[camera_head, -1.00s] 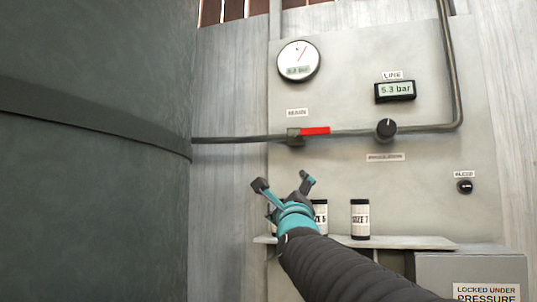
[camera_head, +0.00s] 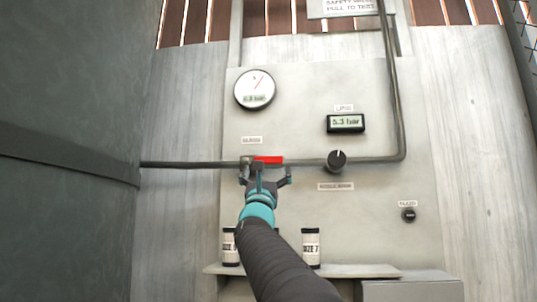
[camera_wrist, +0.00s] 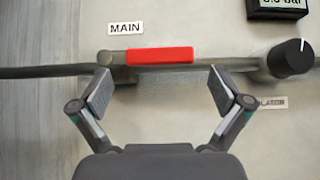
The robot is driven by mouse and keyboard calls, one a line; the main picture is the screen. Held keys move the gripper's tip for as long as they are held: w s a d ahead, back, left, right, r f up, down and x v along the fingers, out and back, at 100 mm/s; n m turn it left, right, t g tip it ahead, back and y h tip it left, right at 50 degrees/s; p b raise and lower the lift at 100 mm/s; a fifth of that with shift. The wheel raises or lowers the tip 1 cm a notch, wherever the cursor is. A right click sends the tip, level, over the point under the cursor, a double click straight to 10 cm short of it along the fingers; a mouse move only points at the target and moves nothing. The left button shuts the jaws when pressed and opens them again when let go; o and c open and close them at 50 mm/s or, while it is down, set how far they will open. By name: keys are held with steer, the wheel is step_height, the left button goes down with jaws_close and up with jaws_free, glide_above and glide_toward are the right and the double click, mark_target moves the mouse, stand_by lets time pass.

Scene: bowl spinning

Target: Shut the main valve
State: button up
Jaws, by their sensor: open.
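The main valve's red handle (camera_head: 268,160) lies level along the grey pipe, with the valve body at its left end. In the wrist view the red handle (camera_wrist: 160,56) sits just beyond the fingertips, beside the label MAIN (camera_wrist: 126,28). My gripper (camera_head: 266,176) is just below the handle in the head view and partly covers the valve body. In the wrist view my gripper (camera_wrist: 157,92) is open, with one finger on each side below the handle and nothing between them. I cannot tell whether a finger touches the valve.
A black regulator knob (camera_head: 336,161) sits on the pipe (camera_head: 200,165) to the right. A round gauge (camera_head: 255,89) and a line display (camera_head: 346,123) reading 5.3 bar are above. White canisters, one a size 7 canister (camera_head: 311,247), stand on the shelf (camera_head: 340,271) below.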

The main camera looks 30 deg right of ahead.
mark_target(268, 161)
steer(key=p+x, duration=0.2)
steer(key=x, duration=0.3)
steer(key=shift+w+d+r, duration=0.1)
steer(key=shift+w+r, duration=0.1)
steer(key=shift+r, duration=0.05)
